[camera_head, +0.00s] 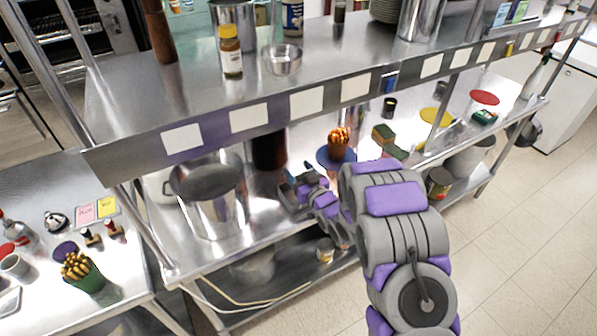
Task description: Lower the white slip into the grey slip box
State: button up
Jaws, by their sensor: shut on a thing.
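My gripper (293,190) is low over the steel counter, just right of the large steel pot and under the shelf's front edge. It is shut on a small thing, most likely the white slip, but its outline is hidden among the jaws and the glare. I cannot make out a grey slip box for sure. Several white squares, one of them a white square (306,103), sit along the front edge of the upper shelf.
A large steel pot (214,213) stands left of my gripper. The steel shelf (130,110) hangs above. A green cup (88,281) stands on the left counter.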

jog(key=o, duration=1.6)
jog(key=p+v, duration=0.7)
jog(key=v, duration=1)
jog(key=shift+d, duration=0.25)
